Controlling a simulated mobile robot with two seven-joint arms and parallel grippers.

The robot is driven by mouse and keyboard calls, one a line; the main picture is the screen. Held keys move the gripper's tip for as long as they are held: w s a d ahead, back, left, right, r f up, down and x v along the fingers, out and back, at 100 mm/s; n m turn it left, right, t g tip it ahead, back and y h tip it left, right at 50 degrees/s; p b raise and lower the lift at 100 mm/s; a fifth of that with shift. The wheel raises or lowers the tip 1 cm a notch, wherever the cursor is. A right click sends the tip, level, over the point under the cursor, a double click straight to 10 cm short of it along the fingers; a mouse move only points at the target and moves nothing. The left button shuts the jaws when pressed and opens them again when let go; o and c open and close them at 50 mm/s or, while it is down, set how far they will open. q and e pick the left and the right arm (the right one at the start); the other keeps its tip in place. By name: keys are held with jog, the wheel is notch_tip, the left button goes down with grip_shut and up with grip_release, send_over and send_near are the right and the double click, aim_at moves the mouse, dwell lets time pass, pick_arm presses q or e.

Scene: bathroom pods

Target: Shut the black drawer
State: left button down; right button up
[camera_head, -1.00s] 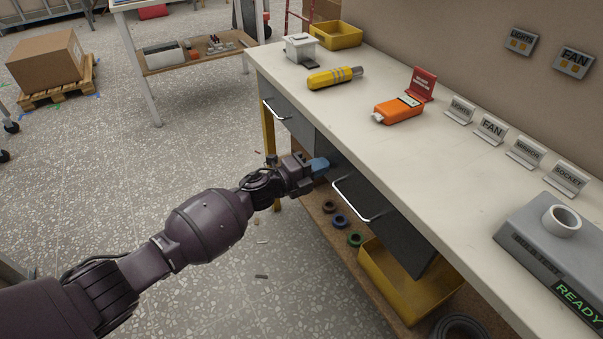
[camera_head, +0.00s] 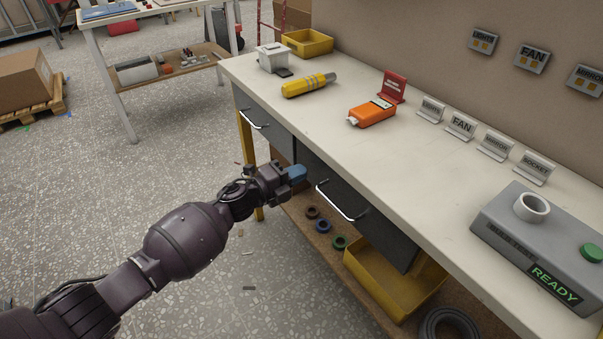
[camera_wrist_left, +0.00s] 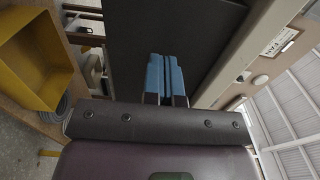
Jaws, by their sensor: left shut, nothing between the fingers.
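The black drawer (camera_head: 375,222) is in the front of the workbench, with a silver bar handle (camera_head: 340,203). Its dark front fills the upper middle of the left wrist view (camera_wrist_left: 200,30). From these views I cannot tell how far it stands out. My left gripper (camera_head: 298,173) is shut and empty. Its blue fingertips are at the far left end of the drawer front, just left of the handle. In the left wrist view the closed fingers (camera_wrist_left: 165,75) point at the dark panel; I cannot tell whether they touch it. My right gripper is not in view.
A grey drawer (camera_head: 270,130) sits left of the black one. A yellow bin (camera_head: 370,280) and several rings lie on the shelf below. The bench top (camera_head: 400,160) holds a yellow tool, an orange device, signs and a grey READY box. The floor before the bench is open.

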pick_arm(q)
jog(key=p+v, duration=0.2)
jog(key=v, duration=1)
jog(key=shift+a, duration=0.15)
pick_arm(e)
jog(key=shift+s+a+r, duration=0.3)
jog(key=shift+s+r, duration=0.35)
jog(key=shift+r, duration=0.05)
